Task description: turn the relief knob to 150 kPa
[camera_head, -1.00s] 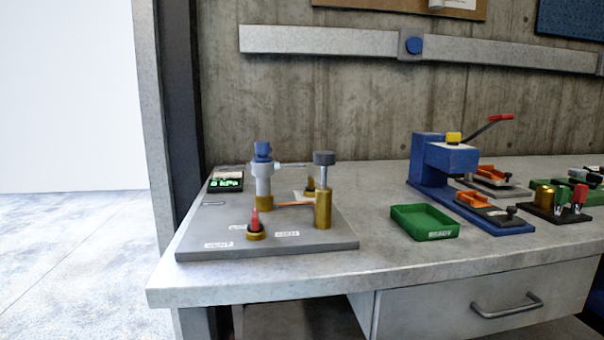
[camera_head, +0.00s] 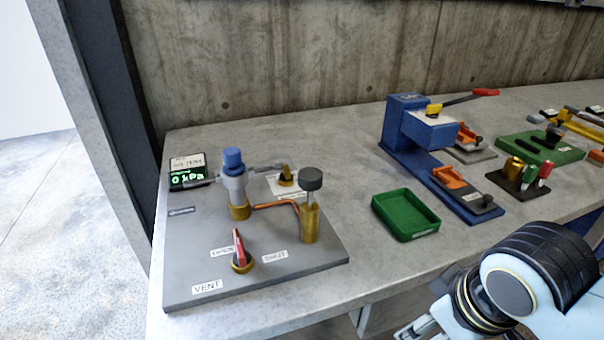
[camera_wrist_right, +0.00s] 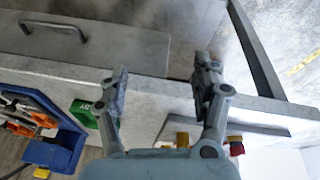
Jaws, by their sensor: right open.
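The relief knob appears to be the blue cap (camera_head: 233,160) on an upright grey and brass valve body (camera_head: 235,188), on a grey panel board (camera_head: 195,255). A small display (camera_head: 187,172) behind it reads 0 kPa. My right gripper (camera_head: 418,328) is low at the bottom edge, right of the board and in front of the bench, partly cut off. In the right wrist view my right gripper (camera_wrist_right: 161,72) is open with nothing between its fingers. The blue cap cannot be made out there. My left gripper is not in view.
A red-handled vent valve (camera_head: 240,252) and a dark-capped brass post (camera_head: 311,205) stand on the board near the blue cap. A green tray (camera_head: 405,228) and a blue lever press (camera_head: 425,150) are to the right. The bench front edge and drawer (camera_wrist_right: 100,45) lie near my right gripper.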

